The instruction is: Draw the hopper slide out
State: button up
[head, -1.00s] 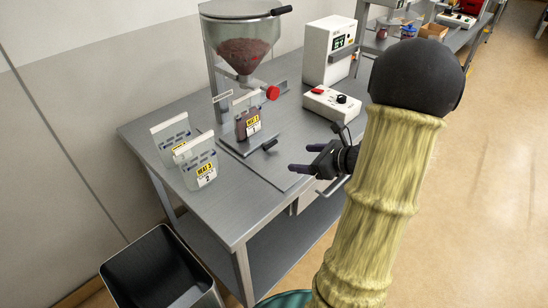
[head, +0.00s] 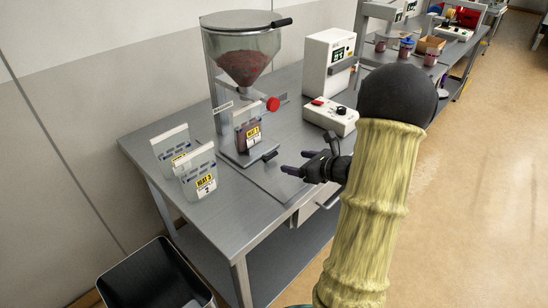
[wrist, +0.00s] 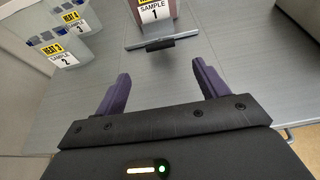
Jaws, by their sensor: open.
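The hopper (head: 245,52) is a clear cone part full of dark red granules, held on a grey stand at the back of the steel table. A red knob (head: 272,104) sticks out to the right below its outlet. A plate with a black bar handle (head: 270,155) lies at the stand's foot; the handle also shows in the wrist view (wrist: 150,43). My gripper (head: 295,162) is open and empty, just right of and in front of that handle, apart from it. In the wrist view, my gripper (wrist: 161,72) shows two purple fingers pointing toward the handle. The red knob is outside the wrist view.
A sample 1 pouch (head: 253,134) stands under the hopper outlet. Two labelled pouches, one in front (head: 204,182), stand at the left of the table. A white control box (head: 330,117) and a taller white unit (head: 325,62) stand at the right. A dark bin (head: 155,278) is on the floor.

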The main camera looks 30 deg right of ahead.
aim_at(272, 157)
jog(key=x, duration=1.1)
jog(key=shift+p, duration=0.4)
jog(key=shift+c, duration=0.2)
jog(key=c, duration=1.3)
jog(key=shift+c, duration=0.2)
jog(key=shift+f, duration=0.1)
